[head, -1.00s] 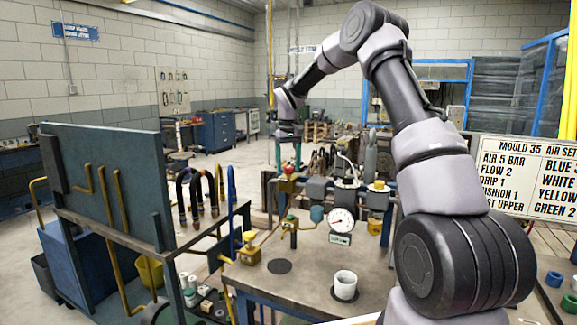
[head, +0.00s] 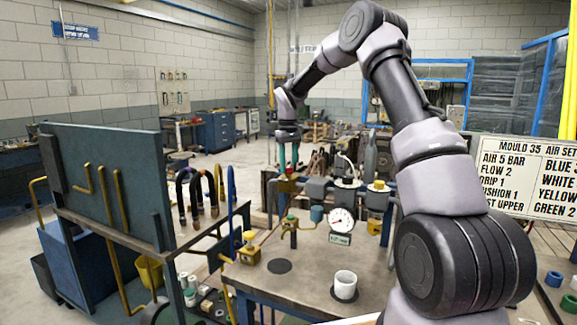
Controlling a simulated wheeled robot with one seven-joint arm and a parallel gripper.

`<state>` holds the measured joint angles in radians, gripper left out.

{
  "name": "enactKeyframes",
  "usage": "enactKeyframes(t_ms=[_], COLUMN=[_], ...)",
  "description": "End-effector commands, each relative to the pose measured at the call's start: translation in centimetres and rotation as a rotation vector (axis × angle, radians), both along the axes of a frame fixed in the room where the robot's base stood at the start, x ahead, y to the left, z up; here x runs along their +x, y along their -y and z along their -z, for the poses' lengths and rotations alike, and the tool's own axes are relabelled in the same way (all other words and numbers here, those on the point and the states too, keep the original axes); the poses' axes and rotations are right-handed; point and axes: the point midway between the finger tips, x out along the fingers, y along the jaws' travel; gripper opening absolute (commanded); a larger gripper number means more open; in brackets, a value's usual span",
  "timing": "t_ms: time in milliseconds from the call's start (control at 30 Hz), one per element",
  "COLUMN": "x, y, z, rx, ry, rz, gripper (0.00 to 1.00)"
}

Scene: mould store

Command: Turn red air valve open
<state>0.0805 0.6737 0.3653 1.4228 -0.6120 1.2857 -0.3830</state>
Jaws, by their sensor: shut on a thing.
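The red air valve (head: 288,173) is on the pipe assembly at the back of the workbench. It shows only as a small patch, mostly hidden at the fingertips.
A round pressure gauge (head: 341,220), a yellow valve block (head: 249,248) and a white cup (head: 345,285) are on the bench (head: 300,290). A settings sign (head: 530,175) stands at right.

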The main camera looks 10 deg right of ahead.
Motion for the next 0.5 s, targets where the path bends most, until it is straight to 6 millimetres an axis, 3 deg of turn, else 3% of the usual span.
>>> enactKeyframes(t_ms=[500], x=[0.03], y=[0.04], z=[-0.06], rx=[0.0], ry=[0.001], rz=[-0.482], gripper=[0.0])
